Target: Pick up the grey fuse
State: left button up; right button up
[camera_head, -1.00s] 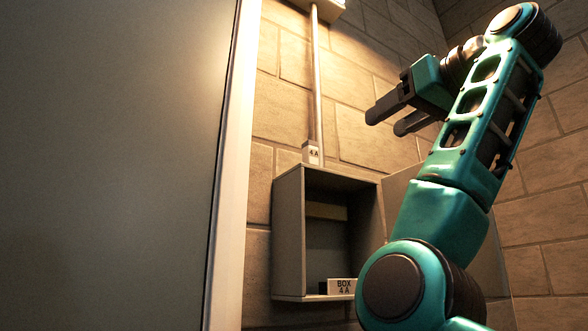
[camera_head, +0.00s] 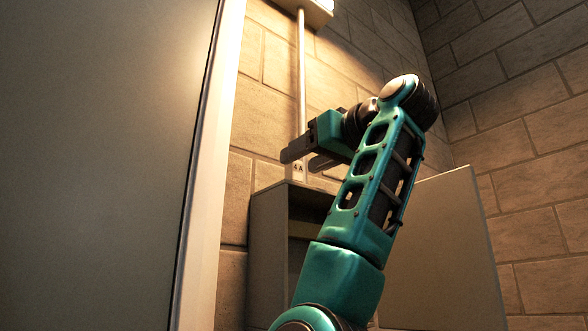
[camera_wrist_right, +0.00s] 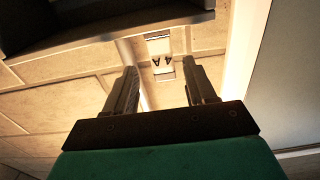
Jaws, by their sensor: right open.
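I cannot make out the grey fuse in either view. The open grey wall box (camera_head: 268,225) stands at lower middle in the head view, and my right arm hides much of its inside. My right gripper (camera_head: 299,160) is open and empty, at about the height of the box's top edge in the picture, in front of the wall. In the right wrist view the open fingers (camera_wrist_right: 160,70) point toward a small white label marked 4A (camera_wrist_right: 162,52), seen upside down. The box's edge (camera_wrist_right: 110,30) crosses the top left there. My left gripper is out of view.
A large grey panel (camera_head: 90,160) with a pale edge fills the left of the head view. The box's door (camera_head: 440,250) stands open to the right. A thin vertical pipe (camera_head: 301,80) runs up the brick wall to a lit fitting (camera_head: 305,10).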

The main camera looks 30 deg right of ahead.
jog(key=w, duration=0.2)
jog(key=w+a, duration=0.1)
jog(key=w, duration=0.1)
jog(key=shift+r+p, duration=0.25)
jog(key=shift+p, duration=0.15)
jog(key=shift+w, duration=0.5)
grip_shut()
